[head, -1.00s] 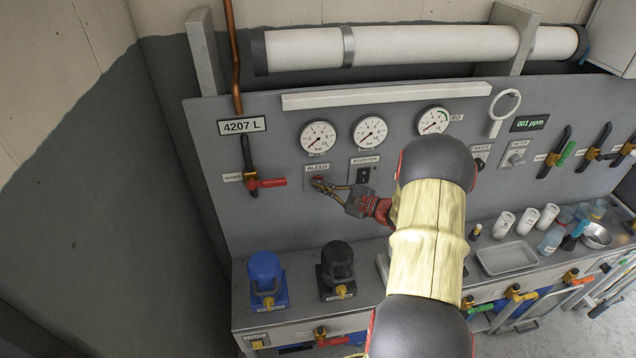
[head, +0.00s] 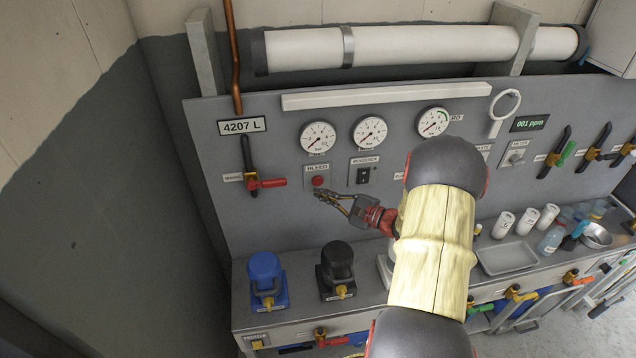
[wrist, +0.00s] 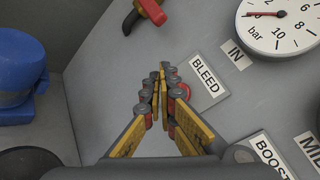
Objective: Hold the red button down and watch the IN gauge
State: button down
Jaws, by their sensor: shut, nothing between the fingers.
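The red button (head: 318,181) sits on the BLEED plate on the grey panel. My gripper (head: 317,193) is shut and empty, its tips just below the button in the head view and apart from it. In the wrist view, the closed fingertips (wrist: 164,70) partly cover the red button (wrist: 184,98) beside the BLEED label (wrist: 205,75). The IN gauge (head: 318,137) is the leftmost dial, above the button. It also shows, cut off, at top right of the wrist view (wrist: 279,28), with its red needle lying toward the left, near the low end of the scale.
The BOOSTER switch (head: 363,176) is right of the button. A red-handled valve (head: 265,183) is to its left. A blue pump (head: 266,277) and a black pump (head: 338,268) stand on the bench below. The panel between button and pumps is clear.

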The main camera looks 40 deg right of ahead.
jog(key=shift+s+a, duration=0.4)
jog(key=shift+s, duration=0.2)
jog(key=shift+s+a, duration=0.35)
jog(key=shift+s, duration=0.25)
jog(key=shift+f, duration=0.1)
jog(key=s+a+f+n+g+y+b, duration=0.1)
jog(key=s+a+f+n+g, duration=0.25)
jog(key=s+a+g, duration=0.45)
jog(key=s+a+f+n+g+y+b, duration=0.1)
jog(key=s+a+f+n+g+y, duration=0.1)
jog(key=s+a+n+g, duration=0.6)
jog(key=s+a+r+n+t+h+b, duration=0.3)
jog(key=a+r+n+t+h+b, duration=0.2)
jog(key=a+r+n, duration=0.7)
jog(key=shift+a+r+h+b, duration=0.6)
jog(key=shift+a+h+b, duration=0.1)
jog(key=shift+a+h, duration=0.4)
